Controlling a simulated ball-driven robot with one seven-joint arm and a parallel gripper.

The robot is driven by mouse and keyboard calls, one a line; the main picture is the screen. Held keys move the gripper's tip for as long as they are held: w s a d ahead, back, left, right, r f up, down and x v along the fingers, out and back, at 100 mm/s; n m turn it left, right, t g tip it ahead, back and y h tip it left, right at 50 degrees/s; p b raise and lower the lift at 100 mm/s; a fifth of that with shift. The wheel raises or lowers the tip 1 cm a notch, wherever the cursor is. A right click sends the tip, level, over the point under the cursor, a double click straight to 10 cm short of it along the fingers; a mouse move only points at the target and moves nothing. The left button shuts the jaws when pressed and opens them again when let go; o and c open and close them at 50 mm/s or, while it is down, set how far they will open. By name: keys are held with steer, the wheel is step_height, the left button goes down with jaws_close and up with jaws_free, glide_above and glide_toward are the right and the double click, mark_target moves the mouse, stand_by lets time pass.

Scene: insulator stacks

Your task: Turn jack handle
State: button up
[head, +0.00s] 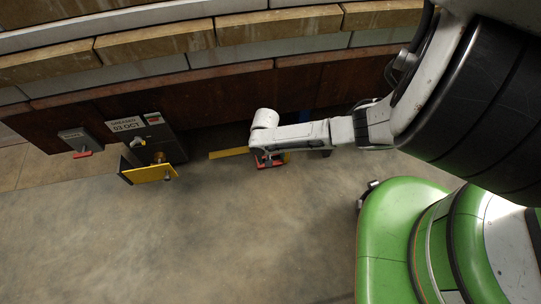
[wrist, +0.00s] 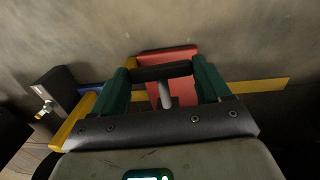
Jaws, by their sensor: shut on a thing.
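The jack is a red piece (head: 272,163) low against the wooden stack, partly hidden under my arm in the head view. In the wrist view its red plate (wrist: 185,58) lies just beyond my fingers. The jack handle is a dark crossbar (wrist: 162,71) on a short grey stem (wrist: 165,96). My gripper (wrist: 163,78) has green fingers, one at each end of the crossbar, and is shut on it. In the head view my gripper (head: 268,155) reaches down at the red piece, and the handle is too small to make out there.
A dark labelled box (head: 145,135) with an open yellow door (head: 148,174) stands to the left. A small grey box with a red lever (head: 82,153) is further left. A yellow strip (head: 228,153) lies beside the jack. The concrete floor in front is clear.

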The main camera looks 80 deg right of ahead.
steer(key=shift+s+d+f+t+y, duration=0.1)
steer(key=shift+s+t+y, duration=0.15)
steer(key=shift+t, duration=0.3)
steer(key=shift+s+t+y, duration=0.1)
steer(key=shift+t+y, duration=0.15)
steer(key=shift+t, duration=0.3)
steer(key=shift+t+y, duration=0.3)
steer(key=shift+t, duration=0.5)
steer(key=o, duration=1)
steer(key=p+v, duration=0.6)
steer(key=v, duration=0.5)
